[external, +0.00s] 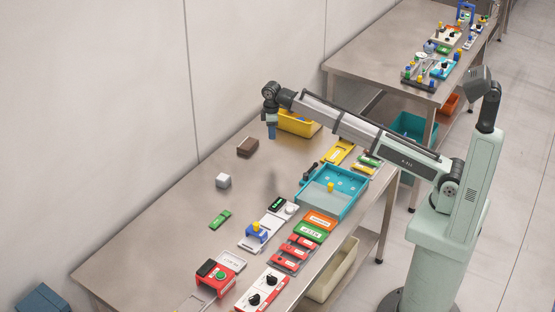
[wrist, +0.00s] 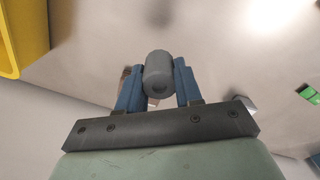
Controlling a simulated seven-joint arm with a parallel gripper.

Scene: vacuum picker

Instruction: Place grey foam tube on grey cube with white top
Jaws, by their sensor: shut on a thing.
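My gripper (external: 271,131) hangs above the far part of the steel table, fingers down. In the wrist view its two blue fingers (wrist: 158,84) are shut on a grey foam tube (wrist: 158,70), which sits between them with its round end toward the camera. The tube cannot be made out in the external view. The grey cube with a white top (external: 223,181) stands on the table, left of and nearer the camera than my gripper. In the wrist view a pale corner, likely of the cube (wrist: 246,103), shows beside the right finger, mostly hidden by the gripper mount.
A brown block (external: 247,147) lies between gripper and cube. A yellow bin (external: 300,124) stands right behind the gripper. A green block (external: 219,219) lies nearer the camera. A teal tray (external: 349,206) and several panels line the right edge. Table around the cube is clear.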

